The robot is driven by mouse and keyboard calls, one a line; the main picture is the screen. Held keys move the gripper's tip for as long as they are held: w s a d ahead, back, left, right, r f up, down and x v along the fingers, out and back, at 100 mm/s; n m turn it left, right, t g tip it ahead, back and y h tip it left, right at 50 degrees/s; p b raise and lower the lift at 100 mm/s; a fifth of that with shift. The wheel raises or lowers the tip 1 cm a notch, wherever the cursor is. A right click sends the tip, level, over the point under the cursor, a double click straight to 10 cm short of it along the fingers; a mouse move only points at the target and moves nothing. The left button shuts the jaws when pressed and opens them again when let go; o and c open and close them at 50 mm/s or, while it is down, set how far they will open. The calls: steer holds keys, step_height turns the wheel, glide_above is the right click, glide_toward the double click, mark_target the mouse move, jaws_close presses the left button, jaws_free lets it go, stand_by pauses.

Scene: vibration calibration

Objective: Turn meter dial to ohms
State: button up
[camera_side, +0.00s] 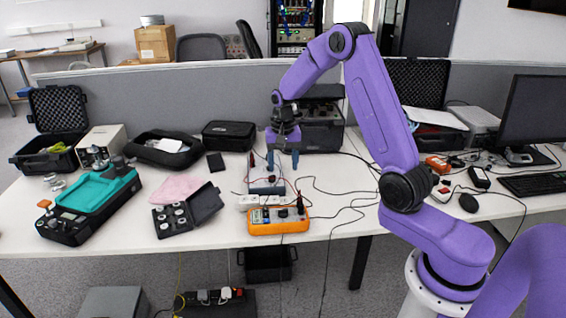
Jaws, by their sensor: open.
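The meter (279,219) is an orange-framed box with a grey face, lying near the front edge of the white table. Its dial is too small to make out, so its setting cannot be told. A black plug or probe stands up at its right end. My gripper (283,160) hangs from my purple arm, pointing down, well above and behind the meter. Its two blue fingers are apart, with nothing seen between them. A grey-blue box (266,183) with red and black leads stands below the fingers, behind the meter.
A white power strip (250,201) lies just behind the meter. Black cables (340,209) trail to its right. An open case of round weights (184,214) and a teal-topped device (92,199) stand left. A monitor (530,110) is at the right.

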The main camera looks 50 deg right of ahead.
mark_target(281, 210)
steer(key=shift+c, duration=0.3)
steer(key=f+n, duration=0.5)
steer(key=n, duration=0.1)
steer(key=f+n, duration=1.2)
steer(key=shift+w+a, duration=0.15)
steer(key=shift+w, duration=0.2)
steer(key=c, duration=1)
